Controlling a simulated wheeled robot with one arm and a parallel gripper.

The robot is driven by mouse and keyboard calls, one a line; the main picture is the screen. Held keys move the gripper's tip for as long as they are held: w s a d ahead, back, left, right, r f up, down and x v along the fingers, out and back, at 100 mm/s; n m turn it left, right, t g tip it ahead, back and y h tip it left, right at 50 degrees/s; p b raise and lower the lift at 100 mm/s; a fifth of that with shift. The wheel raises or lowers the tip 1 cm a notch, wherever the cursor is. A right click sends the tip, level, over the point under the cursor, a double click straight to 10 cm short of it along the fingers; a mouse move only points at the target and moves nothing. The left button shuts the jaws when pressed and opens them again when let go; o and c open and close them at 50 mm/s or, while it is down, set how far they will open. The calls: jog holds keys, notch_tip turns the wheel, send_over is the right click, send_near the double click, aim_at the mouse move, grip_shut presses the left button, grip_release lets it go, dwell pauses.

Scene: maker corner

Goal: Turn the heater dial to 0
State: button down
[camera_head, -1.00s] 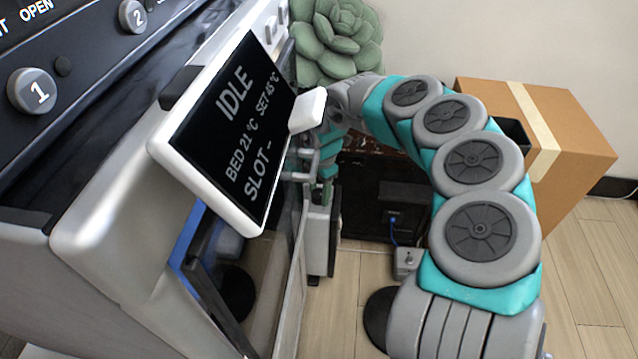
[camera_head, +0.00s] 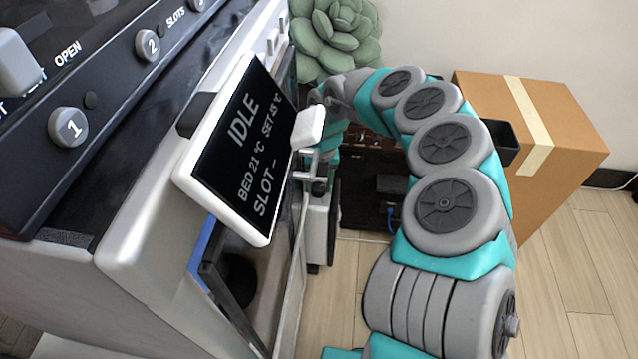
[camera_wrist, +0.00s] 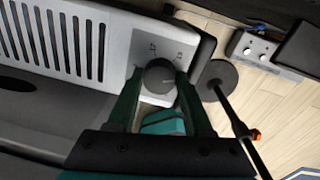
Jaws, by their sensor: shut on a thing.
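The heater (camera_wrist: 115,45) is a pale grey body with a row of dark slots in the wrist view. Its dark round dial (camera_wrist: 160,76) sits on a light panel with small marks that I cannot read surely. My gripper (camera_wrist: 160,82) has one dark green finger on each side of the dial and is closed on it. In the head view the heater (camera_head: 317,235) is a narrow pale box low behind the display.
A machine with a tilted display (camera_head: 243,150) reading IDLE and numbered buttons fills the left. A cardboard box (camera_head: 555,120) stands at the right, a green succulent (camera_head: 335,35) behind. A small grey box with knobs (camera_wrist: 258,50) lies beyond the heater. Wooden floor shows at right.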

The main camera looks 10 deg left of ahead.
jog(key=n, duration=0.3)
jog(key=shift+n+b, duration=0.3)
jog(key=n, duration=0.3)
jog(key=shift+f+n+b, duration=0.1)
jog(key=shift+n+b, duration=0.2)
jog(key=n, duration=0.6)
jog(key=shift+a+h, duration=0.1)
jog(key=shift+h, duration=0.2)
jog(key=n, duration=0.6)
jog(key=shift+n, duration=0.4)
jog(key=n, duration=0.3)
jog(key=shift+n+p, duration=0.5)
jog(key=shift+n, duration=1.3)
jog(key=shift+n+h, duration=0.3)
